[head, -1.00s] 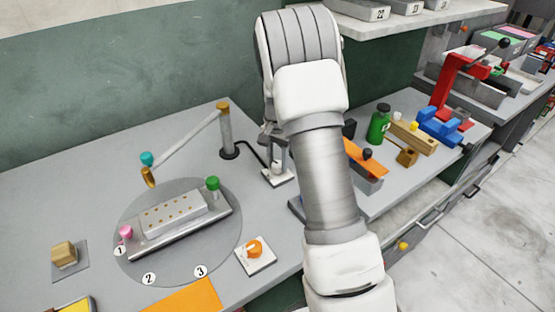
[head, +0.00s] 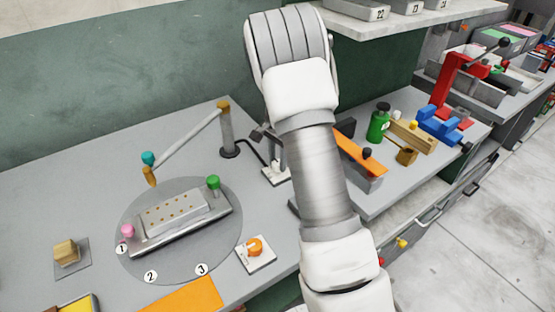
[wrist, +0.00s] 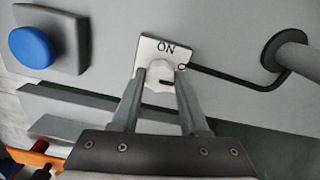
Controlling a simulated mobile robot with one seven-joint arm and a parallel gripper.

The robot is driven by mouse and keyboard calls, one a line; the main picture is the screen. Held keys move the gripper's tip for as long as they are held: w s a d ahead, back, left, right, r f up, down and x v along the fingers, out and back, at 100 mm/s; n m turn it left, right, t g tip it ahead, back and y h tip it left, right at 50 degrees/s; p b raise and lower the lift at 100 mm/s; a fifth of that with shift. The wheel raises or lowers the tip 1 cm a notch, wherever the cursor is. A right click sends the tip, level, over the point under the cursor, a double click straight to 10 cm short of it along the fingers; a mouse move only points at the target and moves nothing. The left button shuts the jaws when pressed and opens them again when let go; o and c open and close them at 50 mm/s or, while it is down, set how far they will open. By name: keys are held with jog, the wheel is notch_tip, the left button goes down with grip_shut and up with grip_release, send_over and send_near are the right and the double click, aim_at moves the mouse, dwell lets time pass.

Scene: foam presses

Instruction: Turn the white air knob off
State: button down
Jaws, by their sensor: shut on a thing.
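The white air knob (wrist: 160,75) sits on a small white plate (wrist: 148,49) marked "ON" in the wrist view, with another mark partly visible at its right. My gripper (wrist: 159,80) is shut on the knob, one finger on each side. A short dark mark shows on the knob's lower part, pointing roughly right. In the head view the white plate (head: 277,174) shows just left of my arm, and the knob and fingers are largely hidden there.
A black hose runs from the plate to a grey post (head: 226,135). A blue button (wrist: 31,47) is at the wrist view's upper left. An orange knob (head: 254,246) and a round turntable (head: 222,242) with a drilled block stand left of my arm.

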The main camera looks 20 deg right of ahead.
jog(key=shift+c, duration=2.1)
grip_release()
notch_tip(320, 180, up, 18)
jog(key=p, duration=0.1)
jog(key=shift+f, duration=0.25)
jog(key=s+a+r+n+t, duration=0.1)
jog(key=s+a+r+n, duration=0.2)
jog(key=s+r, duration=0.3)
jog(key=s+a+r+n+t, duration=0.2)
jog(key=s+a+r+n, duration=0.2)
jog(key=s, duration=0.4)
jog(key=s+a+f+n+t, duration=0.1)
jog(key=s+a+n, duration=0.1)
jog(key=s, duration=0.5)
jog(key=s+a+f+n+t, duration=0.1)
jog(key=s+n, duration=0.3)
jog(key=s, duration=0.4)
jog(key=shift+a+f+n+t, duration=0.2)
jog(key=shift+a+n+t, duration=0.1)
jog(key=shift+a+n, duration=0.15)
